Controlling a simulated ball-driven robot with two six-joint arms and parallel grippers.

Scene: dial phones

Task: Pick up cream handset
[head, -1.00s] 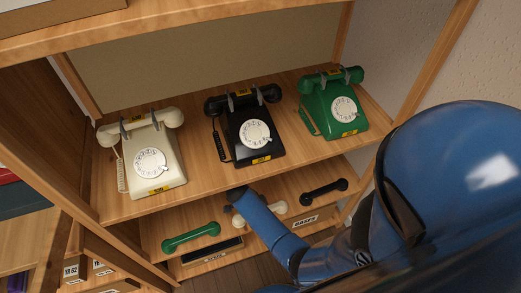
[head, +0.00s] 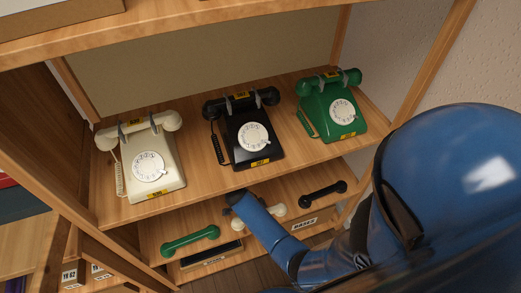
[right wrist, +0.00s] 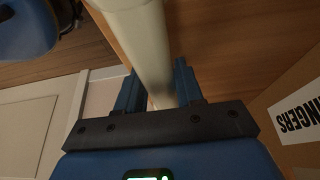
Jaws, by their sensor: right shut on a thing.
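A loose cream handset (head: 273,212) lies on the lower shelf, between a green handset and a black one. My right arm covers part of it in the head view. In the right wrist view the cream handset (right wrist: 150,40) runs lengthwise between the two blue fingers of my right gripper (right wrist: 156,88), which is shut on it. In the head view the right fingertips are hidden behind my own blue arm. I cannot tell any gap between the handset and the shelf. My left gripper is not in view.
The upper shelf (head: 205,178) holds a cream phone (head: 153,170), a black phone (head: 243,138) and a green phone (head: 333,110), each with its handset on. The green handset (head: 190,240) and black handset (head: 323,193) flank the cream one. The upper shelf's front edge is close above my right arm.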

